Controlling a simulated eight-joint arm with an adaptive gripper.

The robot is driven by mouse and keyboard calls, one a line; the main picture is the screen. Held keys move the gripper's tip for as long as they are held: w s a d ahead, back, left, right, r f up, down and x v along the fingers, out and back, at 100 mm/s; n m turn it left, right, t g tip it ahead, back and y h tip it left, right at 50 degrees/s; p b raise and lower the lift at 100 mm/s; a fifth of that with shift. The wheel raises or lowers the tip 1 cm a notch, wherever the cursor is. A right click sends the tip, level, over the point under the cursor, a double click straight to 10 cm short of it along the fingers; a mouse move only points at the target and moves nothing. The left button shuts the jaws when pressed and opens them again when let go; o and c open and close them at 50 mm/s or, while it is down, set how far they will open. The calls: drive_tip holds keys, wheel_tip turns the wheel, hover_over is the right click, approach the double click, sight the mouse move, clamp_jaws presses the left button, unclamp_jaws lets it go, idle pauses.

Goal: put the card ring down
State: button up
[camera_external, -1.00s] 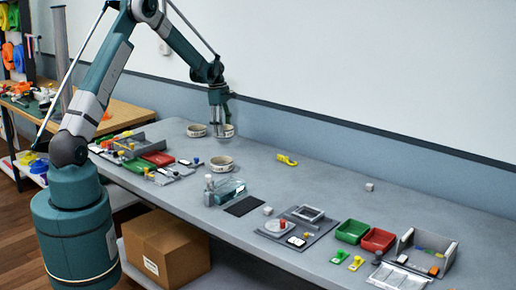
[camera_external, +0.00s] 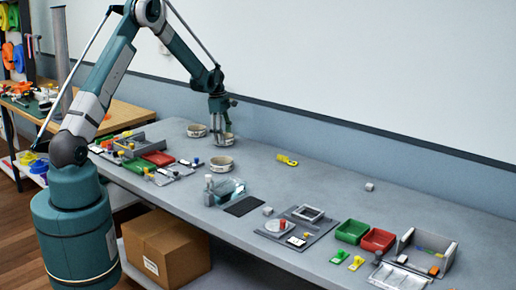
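Three pale, round, open rings are near the wall at the far left part of the long grey bench. My gripper (camera_external: 221,132) points straight down at the right one of the back pair. It is shut on this card ring (camera_external: 227,140), which sits level at the fingertips, low over the bench or on it; I cannot tell if it touches. A second ring (camera_external: 196,131) stands just to its left. A third ring (camera_external: 222,164) stands nearer the front of the bench. The fingertips are small and partly merge with the held ring.
Red and green trays (camera_external: 158,158) with small parts lie to the left. A yellow item (camera_external: 286,160) lies right of my gripper, with bare bench between. The wall (camera_external: 300,145) is close behind.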

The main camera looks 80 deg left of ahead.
drive_tip(key=shift+f, duration=0.2)
drive_tip(key=o, duration=0.6)
drive_tip(key=shift+r, duration=0.1)
drive_tip(key=shift+r, duration=0.1)
drive_tip(key=r, duration=0.4)
drive_tip(key=s+r, duration=0.1)
drive_tip(key=r, duration=0.7)
drive_tip(key=shift+s+a, duration=0.15)
drive_tip(key=shift+a, duration=0.2)
idle(0.4)
